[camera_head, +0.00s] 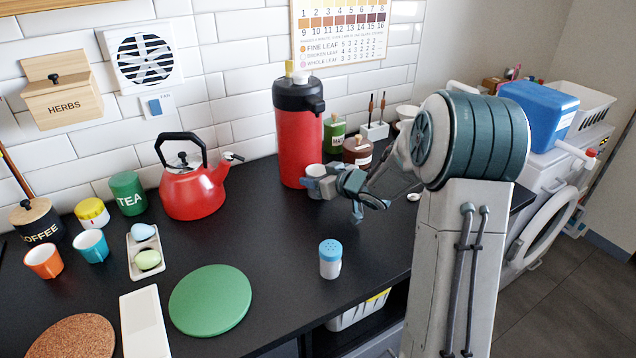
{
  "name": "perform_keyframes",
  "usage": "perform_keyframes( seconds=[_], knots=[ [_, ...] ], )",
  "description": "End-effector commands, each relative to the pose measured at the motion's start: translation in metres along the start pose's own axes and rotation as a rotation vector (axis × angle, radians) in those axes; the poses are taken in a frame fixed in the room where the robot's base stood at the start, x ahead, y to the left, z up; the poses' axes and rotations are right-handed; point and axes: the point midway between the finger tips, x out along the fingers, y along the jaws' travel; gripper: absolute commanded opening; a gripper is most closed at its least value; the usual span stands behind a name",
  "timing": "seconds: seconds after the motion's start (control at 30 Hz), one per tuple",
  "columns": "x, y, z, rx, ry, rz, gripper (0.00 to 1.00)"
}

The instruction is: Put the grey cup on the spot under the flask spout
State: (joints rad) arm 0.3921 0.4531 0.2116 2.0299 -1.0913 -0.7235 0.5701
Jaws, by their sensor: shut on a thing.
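The red flask (299,140) stands upright near the back wall, with a black top and its spout (316,104) jutting to the right. The grey cup (315,172) is upright just in front of the flask's lower right side, below the spout. My gripper (318,186) reaches in from the right and is shut on the cup. The fingers hide part of the cup. I cannot tell whether the cup's base touches the counter, and the spot beneath is hidden.
A dark green jar (334,135) and a brown jar (357,152) stand right of the flask. A red kettle (193,188) stands to the left. A blue-topped shaker (330,259) stands in front on the black counter (275,245), with clear room around it.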

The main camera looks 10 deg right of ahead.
Motion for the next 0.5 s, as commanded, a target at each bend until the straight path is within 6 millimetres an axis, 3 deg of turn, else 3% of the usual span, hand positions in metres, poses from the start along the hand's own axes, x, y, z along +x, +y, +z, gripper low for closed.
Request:
perform_keyframes(
  seconds=[0.43,0.47,0.5],
  knots=[
    [0.0038,0.0005,0.0099,-0.001,0.001,0.000,0.23],
    [0.0034,0.0005,0.0090,-0.001,0.001,0.001,0.61],
    [0.0033,0.0005,0.0088,-0.001,0.001,0.001,0.72]
  ],
)
